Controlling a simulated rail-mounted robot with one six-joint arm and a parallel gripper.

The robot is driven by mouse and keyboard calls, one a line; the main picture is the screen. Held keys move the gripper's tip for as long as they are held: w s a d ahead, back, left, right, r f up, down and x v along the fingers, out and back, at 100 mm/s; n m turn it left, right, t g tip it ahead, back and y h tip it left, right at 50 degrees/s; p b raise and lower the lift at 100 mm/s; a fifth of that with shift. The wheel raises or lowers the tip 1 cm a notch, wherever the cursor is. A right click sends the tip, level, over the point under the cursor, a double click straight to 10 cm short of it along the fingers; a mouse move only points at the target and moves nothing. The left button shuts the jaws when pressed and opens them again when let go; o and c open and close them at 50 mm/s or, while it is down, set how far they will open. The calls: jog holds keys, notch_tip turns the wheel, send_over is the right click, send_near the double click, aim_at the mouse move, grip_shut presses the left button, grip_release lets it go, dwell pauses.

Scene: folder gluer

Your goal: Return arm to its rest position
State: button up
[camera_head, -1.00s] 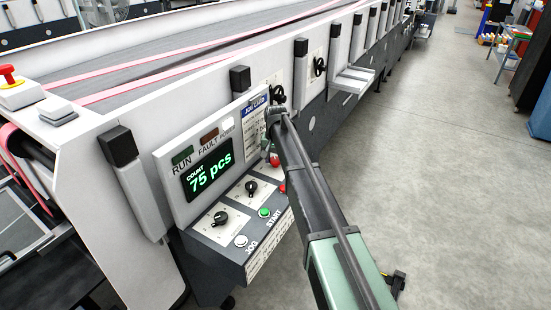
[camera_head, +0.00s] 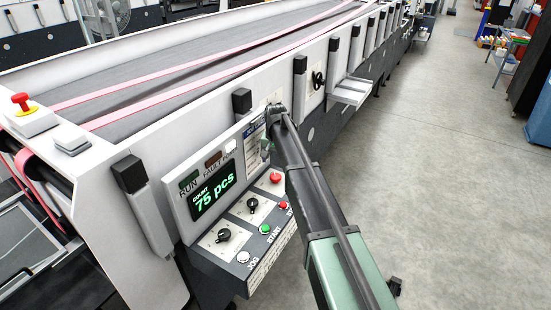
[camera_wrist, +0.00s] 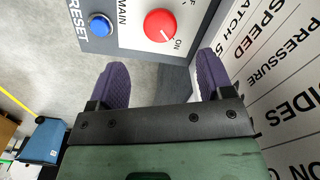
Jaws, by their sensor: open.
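My arm reaches from the bottom of the head view to the folder gluer's control panel (camera_head: 236,205). My gripper (camera_wrist: 163,82) is open and empty in the wrist view, its two purple fingers spread apart. In the head view it is small and partly hidden beside the job card (camera_head: 254,150). In the wrist view a red knob (camera_wrist: 160,25) on the panel lies beyond the gap between the fingers, apart from them. A blue RESET button (camera_wrist: 100,26) is to its left.
The display (camera_head: 214,193) reads 75 pcs. The JOG button (camera_head: 243,257), START button (camera_head: 265,229) and black selectors are on the panel. A printed card (camera_wrist: 275,75) stands close to the right finger in the wrist view. Open floor (camera_head: 440,200) lies right of the machine.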

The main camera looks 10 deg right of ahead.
notch_tip(320, 180, up, 3)
jog(key=shift+f+p, duration=0.15)
jog(key=shift+p, duration=0.35)
jog(key=s+f+n+b, duration=0.1)
jog(key=s+f+b, duration=0.2)
jog(key=s, duration=0.8)
jog(key=s+f+n+b, duration=0.1)
jog(key=s+f+b, duration=0.2)
jog(key=s, duration=0.9)
jog(key=s+f+n+b, duration=0.2)
jog(key=s+f+b, duration=0.2)
jog(key=s, duration=0.8)
jog(key=shift+d, duration=0.25)
